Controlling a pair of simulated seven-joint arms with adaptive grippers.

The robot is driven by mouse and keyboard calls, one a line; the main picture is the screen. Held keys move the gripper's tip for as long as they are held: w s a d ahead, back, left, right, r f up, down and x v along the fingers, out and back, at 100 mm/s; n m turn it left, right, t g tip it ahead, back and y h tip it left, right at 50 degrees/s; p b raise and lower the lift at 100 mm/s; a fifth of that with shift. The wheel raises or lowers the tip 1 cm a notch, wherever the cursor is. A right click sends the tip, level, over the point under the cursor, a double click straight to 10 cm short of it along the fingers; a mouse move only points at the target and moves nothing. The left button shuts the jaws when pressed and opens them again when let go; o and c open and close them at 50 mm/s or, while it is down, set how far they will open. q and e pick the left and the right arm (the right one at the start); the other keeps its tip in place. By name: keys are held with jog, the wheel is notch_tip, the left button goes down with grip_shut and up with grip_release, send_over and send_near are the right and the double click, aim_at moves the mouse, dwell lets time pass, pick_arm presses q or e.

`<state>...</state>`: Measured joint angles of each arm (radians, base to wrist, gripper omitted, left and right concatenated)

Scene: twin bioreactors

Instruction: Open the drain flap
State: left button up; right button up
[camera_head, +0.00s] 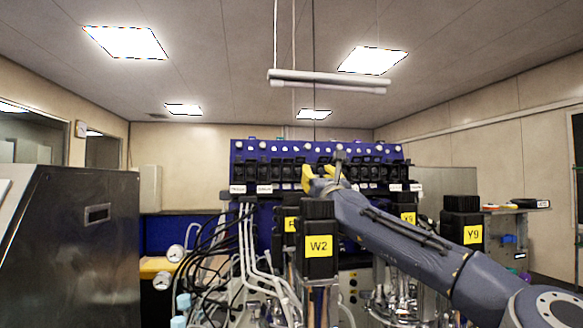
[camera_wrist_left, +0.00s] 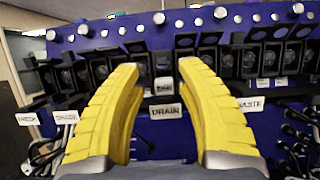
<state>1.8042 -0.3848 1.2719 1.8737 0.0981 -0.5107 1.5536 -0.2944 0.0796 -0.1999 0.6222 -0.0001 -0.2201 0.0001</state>
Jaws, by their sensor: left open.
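A white DRAIN label (camera_wrist_left: 166,111) is on the blue panel, low between my fingers in the left wrist view. Directly above it is a small dark piece with a pale tag (camera_wrist_left: 163,87), and above that a narrow black flap unit (camera_wrist_left: 163,62); whether this flap is open or shut I cannot tell. My left gripper (camera_wrist_left: 157,75) has two yellow fingers spread apart, one on each side of the unit, with nothing held. In the head view the left gripper (camera_head: 320,180) is in front of the blue panel's middle. Contact with the panel cannot be made out. The right gripper is out of view.
The blue panel (camera_head: 262,147) carries a row of black flap units and white knobs. A WASTE label (camera_wrist_left: 252,104) is right of DRAIN. Black containers W2 (camera_head: 318,262) and Y9 (camera_head: 463,207), tubing and gauges stand in front. A steel cabinet (camera_head: 75,255) is at left.

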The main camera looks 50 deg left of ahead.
aim_at(313, 166)
pick_arm(q)
jog(key=shift+x, duration=3.5)
jog(key=shift+o, duration=0.3)
jog(key=shift+w+f, duration=0.1)
jog(key=shift+d, duration=0.1)
grip_shut()
